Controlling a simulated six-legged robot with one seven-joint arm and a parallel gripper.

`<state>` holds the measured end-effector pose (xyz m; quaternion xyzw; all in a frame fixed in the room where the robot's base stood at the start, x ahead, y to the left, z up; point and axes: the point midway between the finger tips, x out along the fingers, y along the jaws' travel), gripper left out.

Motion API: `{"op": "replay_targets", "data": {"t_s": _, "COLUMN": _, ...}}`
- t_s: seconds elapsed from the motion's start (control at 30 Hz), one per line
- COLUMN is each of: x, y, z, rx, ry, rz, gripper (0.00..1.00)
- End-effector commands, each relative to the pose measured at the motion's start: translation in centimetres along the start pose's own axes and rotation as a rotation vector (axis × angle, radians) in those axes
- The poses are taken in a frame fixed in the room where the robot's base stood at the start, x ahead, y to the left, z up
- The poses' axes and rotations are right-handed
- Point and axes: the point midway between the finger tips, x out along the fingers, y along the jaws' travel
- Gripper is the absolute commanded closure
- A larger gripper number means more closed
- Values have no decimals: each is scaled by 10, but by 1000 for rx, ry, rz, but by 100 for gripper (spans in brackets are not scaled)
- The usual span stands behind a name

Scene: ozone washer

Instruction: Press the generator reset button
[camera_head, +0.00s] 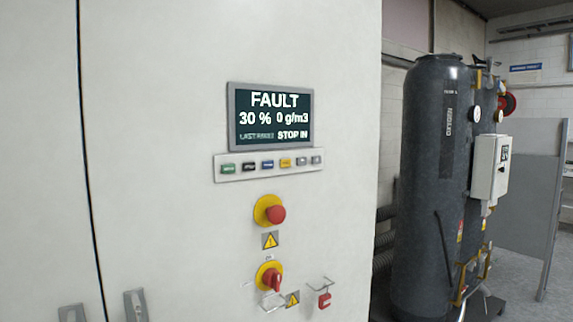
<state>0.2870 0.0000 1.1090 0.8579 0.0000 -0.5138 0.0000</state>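The generator cabinet (160,150) has a pale front that fills the left and middle of the view. Its display (271,117) reads FAULT, 30 %, 0 g/m3 and STOP IN. My gripper is not in view.
Below are a red mushroom button (276,214) on yellow, a red-and-yellow rotary switch (271,279) and a red padlock (324,300). Grey pieces like handles (135,305) flank the door seam. A dark tank (430,190) with a pale box (490,167) stands right.

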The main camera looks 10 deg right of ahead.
Motion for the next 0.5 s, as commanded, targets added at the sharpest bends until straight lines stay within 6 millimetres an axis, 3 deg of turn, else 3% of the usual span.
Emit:
{"op": "replay_targets", "data": {"t_s": 0.03, "x": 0, "y": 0, "z": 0, "rx": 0, "ry": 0, "rz": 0, "gripper": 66}}
{"op": "replay_targets", "data": {"t_s": 0.2, "x": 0, "y": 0, "z": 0, "rx": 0, "ry": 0, "rz": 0, "gripper": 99}}
{"op": "replay_targets", "data": {"t_s": 0.5, "x": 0, "y": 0, "z": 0, "rx": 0, "ry": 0, "rz": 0, "gripper": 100}}
